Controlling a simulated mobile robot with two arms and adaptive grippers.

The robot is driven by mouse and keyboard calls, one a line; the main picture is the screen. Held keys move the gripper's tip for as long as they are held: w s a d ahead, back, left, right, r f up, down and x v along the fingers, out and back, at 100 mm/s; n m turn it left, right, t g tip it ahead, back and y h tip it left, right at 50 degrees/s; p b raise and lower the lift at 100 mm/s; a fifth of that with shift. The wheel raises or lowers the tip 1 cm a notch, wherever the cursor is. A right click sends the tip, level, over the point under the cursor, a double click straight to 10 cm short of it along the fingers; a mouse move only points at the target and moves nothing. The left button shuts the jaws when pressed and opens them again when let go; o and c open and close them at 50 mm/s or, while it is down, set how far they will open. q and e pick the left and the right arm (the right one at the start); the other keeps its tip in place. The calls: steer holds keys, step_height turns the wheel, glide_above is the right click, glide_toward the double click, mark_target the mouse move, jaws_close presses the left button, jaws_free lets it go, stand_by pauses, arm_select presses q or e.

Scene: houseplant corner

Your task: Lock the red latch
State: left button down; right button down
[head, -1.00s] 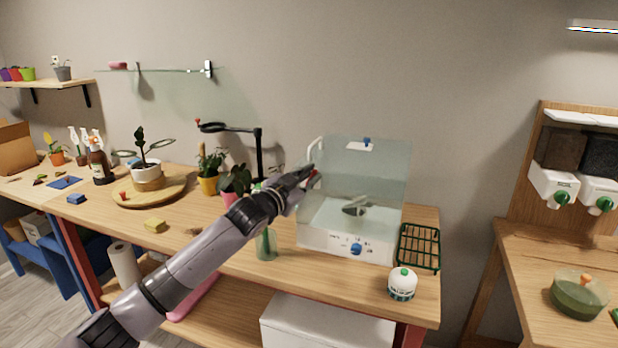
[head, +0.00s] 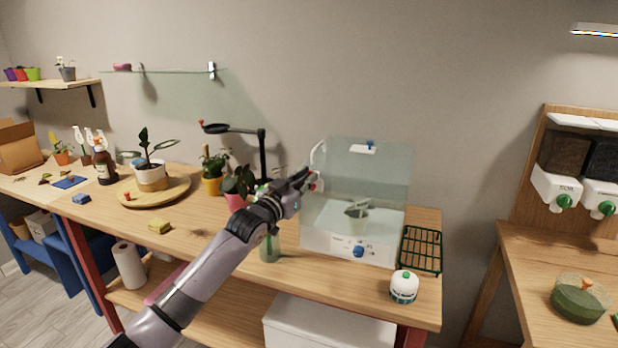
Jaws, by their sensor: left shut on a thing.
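The small red latch (head: 314,187) is at the box's left side, mostly hidden by my gripper. My left gripper (head: 304,181) is at that side, with its fingers closed on the red latch. The fingers cover the latch's shape, so I cannot tell its exact position. My right gripper is not in view.
A green-tinted bottle (head: 270,247) stands below my arm. Potted plants (head: 238,188) and a black stand (head: 262,155) are to the left.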

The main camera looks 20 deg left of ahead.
arm_select(q)
steer(key=c, duration=1.7)
jaws_free()
steer(key=shift+o, duration=0.2)
steer(key=v, duration=1.2)
